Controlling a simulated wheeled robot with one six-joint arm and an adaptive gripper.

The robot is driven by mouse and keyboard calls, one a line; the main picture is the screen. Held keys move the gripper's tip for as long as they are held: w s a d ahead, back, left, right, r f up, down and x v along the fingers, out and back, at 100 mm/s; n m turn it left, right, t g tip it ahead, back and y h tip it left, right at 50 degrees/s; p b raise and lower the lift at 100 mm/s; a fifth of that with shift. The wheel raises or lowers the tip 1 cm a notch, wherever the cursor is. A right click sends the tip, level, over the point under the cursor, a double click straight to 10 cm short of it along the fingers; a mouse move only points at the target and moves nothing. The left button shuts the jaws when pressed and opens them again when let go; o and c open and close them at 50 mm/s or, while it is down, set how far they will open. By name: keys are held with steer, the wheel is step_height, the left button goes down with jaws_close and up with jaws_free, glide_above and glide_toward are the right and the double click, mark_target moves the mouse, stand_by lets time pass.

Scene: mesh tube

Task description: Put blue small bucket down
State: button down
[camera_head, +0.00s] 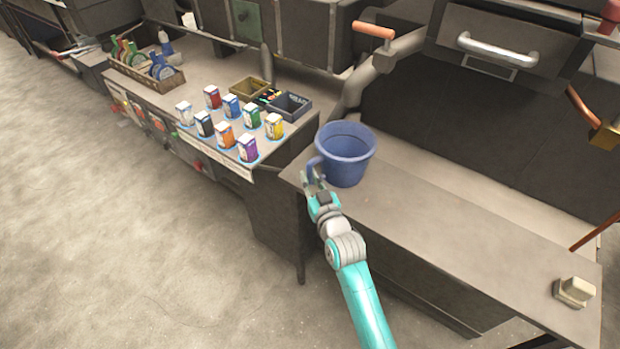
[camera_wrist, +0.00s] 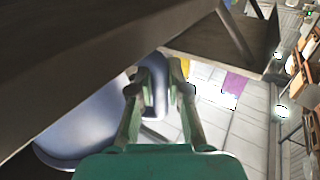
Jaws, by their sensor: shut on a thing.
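The blue small bucket (camera_head: 346,156) is upright at the left end of the grey bench (camera_head: 440,235) in the head view, with a handle on its left side. I cannot tell whether its base touches the bench top. My gripper (camera_head: 313,182) is at that handle, at the bench's left front corner, shut on it. In the wrist view my gripper (camera_wrist: 160,75) has its two fingers around the blue handle, and the bucket's wall (camera_wrist: 85,125) fills the left side. The bucket's inside is empty as far as I see.
Left of the bucket is a table with several coloured cartons (camera_head: 226,133), small open boxes (camera_head: 290,105) and a wooden crate (camera_head: 147,75). A pale block (camera_head: 573,291) sits at the bench's right end. The bench between is clear. An orange-handled pipe (camera_head: 374,32) stands behind.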

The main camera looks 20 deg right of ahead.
steer(key=shift+f, duration=0.1)
steer(key=c, duration=1.1)
jaws_free()
steer(key=shift+s, duration=0.1)
steer(key=s, duration=1.1)
steer(key=shift+s+d, duration=0.2)
steer(key=shift+s, duration=0.2)
steer(key=s+f+g, duration=0.1)
steer(key=s+f, duration=0.1)
steer(key=s, duration=1.3)
steer(key=s+f+g, duration=0.1)
steer(key=s+f, duration=0.1)
steer(key=s, duration=1.3)
steer(key=shift+g+h, duration=0.3)
steer(key=shift+g, duration=0.3)
steer(key=v, duration=0.5)
steer(key=r+v, duration=0.1)
steer(key=v, duration=0.4)
steer(key=shift+r, duration=0.25)
